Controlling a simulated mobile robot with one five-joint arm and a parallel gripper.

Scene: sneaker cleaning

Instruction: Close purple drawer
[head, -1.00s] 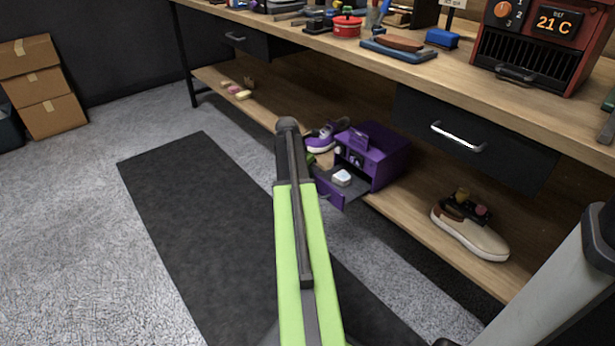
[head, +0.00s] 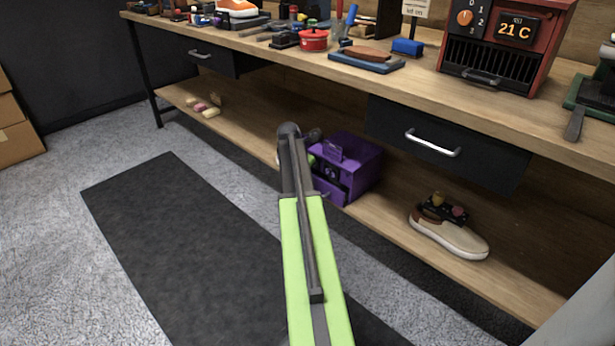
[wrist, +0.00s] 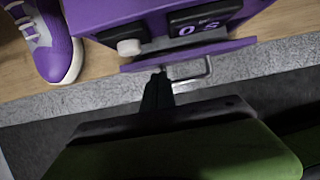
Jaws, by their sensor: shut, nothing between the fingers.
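The purple box (head: 352,163) stands on the lower shelf of the bench, partly behind my arm in the head view. Its purple drawer front (head: 328,191) now sits close to the box face. In the wrist view the purple drawer (wrist: 190,55) shows a narrow gap under the box body, and its metal handle (wrist: 196,76) sticks out. My gripper (wrist: 160,76) is shut and empty, its tips at the drawer front beside the left part of the handle. I cannot tell whether they touch it. The head view hides my gripper behind my arm.
A purple sneaker (wrist: 56,45) stands left of the box. A beige shoe (head: 450,234) sits on the shelf to the right. The bench's dark drawer (head: 445,140) is above. The dark floor mat (head: 190,250) is clear.

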